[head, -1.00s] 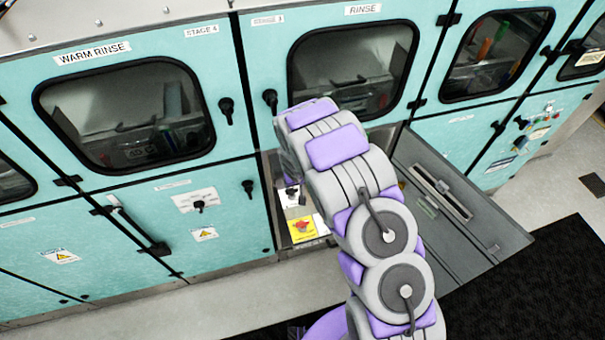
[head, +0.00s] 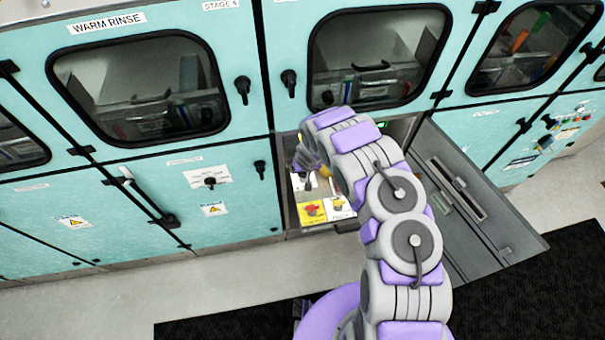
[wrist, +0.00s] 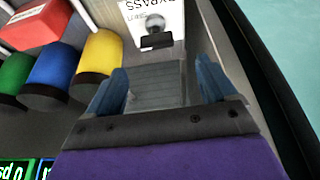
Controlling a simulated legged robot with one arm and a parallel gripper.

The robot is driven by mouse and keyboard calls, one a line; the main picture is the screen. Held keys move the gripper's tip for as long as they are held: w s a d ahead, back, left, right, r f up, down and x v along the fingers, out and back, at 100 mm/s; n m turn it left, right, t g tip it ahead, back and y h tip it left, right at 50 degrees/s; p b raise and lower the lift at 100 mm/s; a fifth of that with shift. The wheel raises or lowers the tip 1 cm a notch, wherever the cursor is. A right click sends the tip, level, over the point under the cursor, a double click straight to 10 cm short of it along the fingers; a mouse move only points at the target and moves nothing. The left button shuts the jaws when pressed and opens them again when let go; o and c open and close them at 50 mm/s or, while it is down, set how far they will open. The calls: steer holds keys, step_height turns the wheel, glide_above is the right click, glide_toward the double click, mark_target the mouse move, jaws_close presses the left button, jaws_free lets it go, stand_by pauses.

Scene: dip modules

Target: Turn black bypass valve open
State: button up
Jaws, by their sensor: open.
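The black bypass valve (wrist: 155,32) has a round knob and a dark handle on a white BYPASS label, at the top of the wrist view. In the head view its white label (head: 303,182) shows inside the open lower cabinet, partly behind my gripper. My gripper (wrist: 160,85) is open, its two blue fingers apart with nothing between them. The valve is ahead of the fingers, roughly in line with the gap and not touched. In the head view my gripper (head: 310,156) is at the cabinet opening, and its fingers are hard to make out.
Red (wrist: 30,22), yellow (wrist: 98,55), blue (wrist: 53,66) and green (wrist: 14,72) parts stand left of my gripper. A teal panel (wrist: 285,40) is close on the right. The cabinet's grey door (head: 465,200) is open to the right.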

mark_target(304, 175)
steer(key=b+x, duration=0.1)
steer(key=x, duration=0.6)
steer(key=shift+w+d+f, duration=0.1)
steer(key=shift+w+f, duration=0.05)
steer(key=shift+f, duration=0.1)
steer(key=shift+w+f, duration=0.2)
steer(key=shift+f, duration=0.3)
steer(key=shift+w+d+f, duration=0.1)
steer(key=shift+d+f, duration=0.05)
steer(key=shift+f, duration=0.05)
steer(key=shift+c, duration=0.2)
steer(key=shift+a, duration=0.25)
steer(key=c, duration=0.5)
steer(key=shift+d, duration=0.1)
steer(key=c, duration=0.5)
